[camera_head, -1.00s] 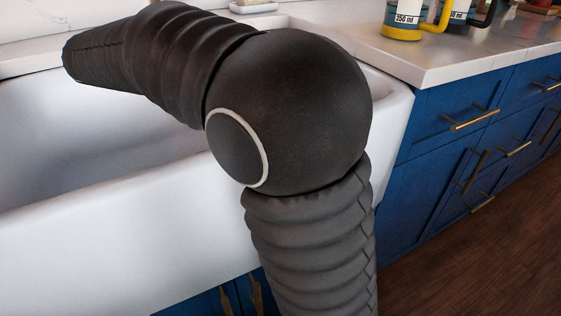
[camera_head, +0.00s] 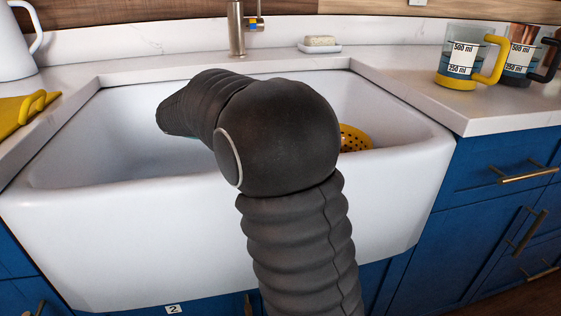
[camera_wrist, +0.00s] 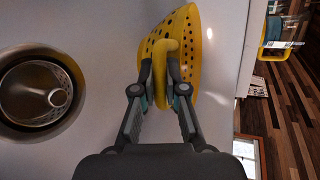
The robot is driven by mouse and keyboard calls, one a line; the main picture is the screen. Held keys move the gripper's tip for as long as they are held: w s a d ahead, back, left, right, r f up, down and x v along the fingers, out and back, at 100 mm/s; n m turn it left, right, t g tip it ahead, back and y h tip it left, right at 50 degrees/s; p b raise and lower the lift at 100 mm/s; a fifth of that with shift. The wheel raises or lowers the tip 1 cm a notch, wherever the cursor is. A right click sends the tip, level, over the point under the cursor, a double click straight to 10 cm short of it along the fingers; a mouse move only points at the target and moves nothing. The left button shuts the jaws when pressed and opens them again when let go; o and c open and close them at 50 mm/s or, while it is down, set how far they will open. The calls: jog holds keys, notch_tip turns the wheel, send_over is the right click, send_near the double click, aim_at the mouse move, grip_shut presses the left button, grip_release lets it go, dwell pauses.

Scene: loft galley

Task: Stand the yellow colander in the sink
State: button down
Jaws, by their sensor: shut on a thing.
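The yellow colander (camera_wrist: 188,42), pierced with small holes, is at the top middle of the wrist view. My gripper (camera_wrist: 160,74) is shut on the colander's loop handle, with one finger on each side. In the head view, part of the colander (camera_head: 355,138) shows inside the right side of the white sink (camera_head: 90,215); my arm hides the rest of it and the gripper. I cannot tell whether the colander touches the sink floor. The round metal drain (camera_wrist: 42,92) is left of the gripper in the wrist view, apart from the colander.
A tap (camera_head: 236,30) and a soap dish (camera_head: 320,47) stand behind the sink. A measuring jug with a yellow handle (camera_head: 462,62) and a black-handled one (camera_head: 520,62) are on the right counter. A yellow item (camera_head: 20,112) lies on the left counter. The sink's left part looks empty.

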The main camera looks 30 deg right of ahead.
jog(key=shift+f+b, duration=0.4)
jog(key=shift+f, duration=1.95)
jog(key=c, duration=1.2)
grip_release()
jog(key=p+v, duration=0.2)
jog(key=v, duration=1)
jog(key=shift+r, duration=0.1)
